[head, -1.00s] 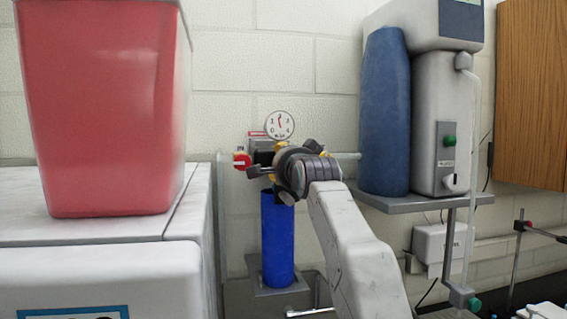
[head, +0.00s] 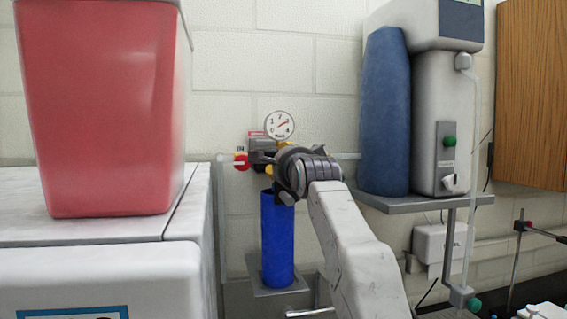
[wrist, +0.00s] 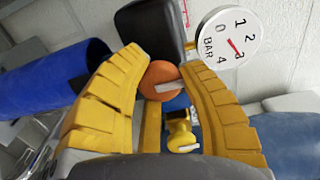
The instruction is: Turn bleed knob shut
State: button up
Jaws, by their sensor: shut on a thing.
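In the wrist view, my gripper (wrist: 163,68) has its two yellow fingers closed around an orange-brown round knob (wrist: 160,82), which I take to be the bleed knob. A pale bar mark shows on its face. In the head view my gripper (head: 270,172) is at the valve assembly, and my own wrist hides the knob there. The round pressure gauge (head: 280,125) stands just above; it also shows in the wrist view (wrist: 230,38), its red needle close to 3.
A red inlet knob (head: 241,162) sits left of my gripper. A blue cylinder (head: 277,240) hangs below it. A small brass fitting (wrist: 180,136) lies near the fingers. A blue column (head: 385,115) and white apparatus stand right, a red bin (head: 100,110) left.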

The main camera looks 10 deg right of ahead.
jog(key=shift+f, duration=0.1)
jog(key=o, duration=1.2)
jog(key=shift+a, duration=0.1)
jog(key=shift+s+r, duration=0.2)
jog(key=shift+s, duration=0.45)
jog(key=s, duration=1)
jog(key=shift+s+f, duration=0.15)
jog(key=shift+s, duration=0.2)
